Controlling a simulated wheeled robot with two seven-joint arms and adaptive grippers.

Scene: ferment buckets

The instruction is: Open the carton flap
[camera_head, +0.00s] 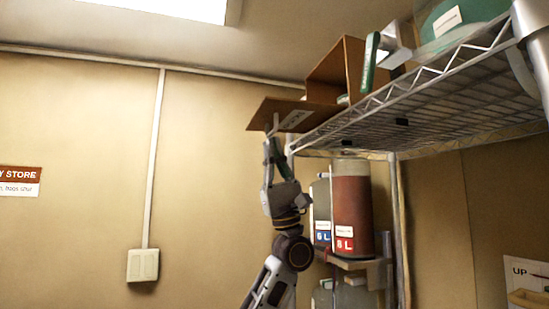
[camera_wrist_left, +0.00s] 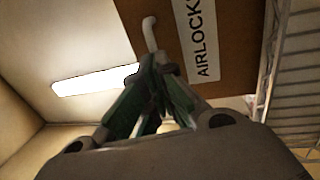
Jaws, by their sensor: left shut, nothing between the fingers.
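The brown carton (camera_head: 345,66) sits on the top wire shelf. Its flap (camera_head: 267,112) juts out to the left past the shelf edge, roughly level, with a white label. In the left wrist view the flap (camera_wrist_left: 222,75) shows from below, and its label reads "AIRLOCK". A small white bent tab (camera_wrist_left: 150,33) is at the flap's edge. My left gripper (camera_head: 270,146) points up just below the flap, by the tab, its green fingers shut and empty. Whether the fingertips touch the tab or flap, I cannot tell. My right gripper is not in view.
The wire shelf (camera_head: 455,90) holds a green upright piece (camera_head: 370,62) and a green-and-clear rounded container (camera_head: 460,20). Red-brown and grey buckets (camera_head: 352,205) stand on a lower shelf right of my left arm.

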